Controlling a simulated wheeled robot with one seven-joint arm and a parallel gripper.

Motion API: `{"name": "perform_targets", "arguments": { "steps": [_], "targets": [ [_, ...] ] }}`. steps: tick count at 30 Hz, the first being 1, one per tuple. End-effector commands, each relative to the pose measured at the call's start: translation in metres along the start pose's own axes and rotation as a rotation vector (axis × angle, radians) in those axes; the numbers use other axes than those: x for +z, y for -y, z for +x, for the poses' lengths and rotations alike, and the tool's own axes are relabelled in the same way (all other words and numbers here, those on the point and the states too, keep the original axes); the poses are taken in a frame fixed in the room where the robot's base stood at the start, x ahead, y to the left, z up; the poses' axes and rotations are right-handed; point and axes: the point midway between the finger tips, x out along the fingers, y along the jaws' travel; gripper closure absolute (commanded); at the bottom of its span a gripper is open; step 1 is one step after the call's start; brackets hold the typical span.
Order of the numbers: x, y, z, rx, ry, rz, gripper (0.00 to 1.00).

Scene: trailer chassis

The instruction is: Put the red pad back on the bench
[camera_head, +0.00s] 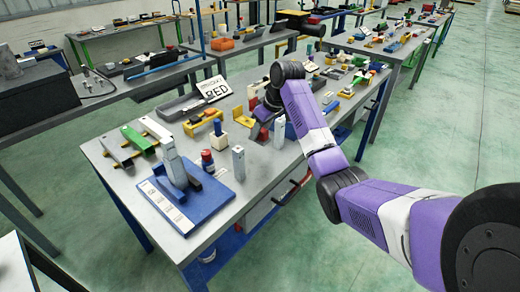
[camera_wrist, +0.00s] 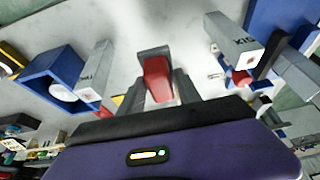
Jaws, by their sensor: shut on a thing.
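The red pad (camera_wrist: 157,80) is between the two grey fingers of my gripper (camera_wrist: 157,72) in the wrist view. The fingers are shut on it, and its red face shows between them. The pale bench top (camera_wrist: 195,55) lies behind the pad. I cannot tell whether the pad touches the bench. In the head view my purple arm reaches over the middle of the bench (camera_head: 215,165), and its wrist hides most of the gripper and pad.
A blue base plate (camera_head: 205,200) with a grey upright sits at the bench's near corner. A white sign (camera_head: 213,88) and several small parts crowd the far side.

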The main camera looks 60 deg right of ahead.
Motion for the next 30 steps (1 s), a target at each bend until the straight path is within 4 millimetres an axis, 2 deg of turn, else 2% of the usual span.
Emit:
{"name": "perform_targets", "arguments": {
  "steps": [4,11,18,21,30],
  "targets": [
    [0.012,0.0,0.026,-0.001,0.002,0.001,1.0],
    [0.018,0.0,0.044,0.0,0.0,0.0,1.0],
    [0.031,-0.001,0.074,-0.001,0.002,0.0,1.0],
    [0.034,-0.001,0.08,0.0,0.001,-0.001,1.0],
    [0.034,-0.001,0.081,0.0,0.0,0.0,1.0]
  ]
}}
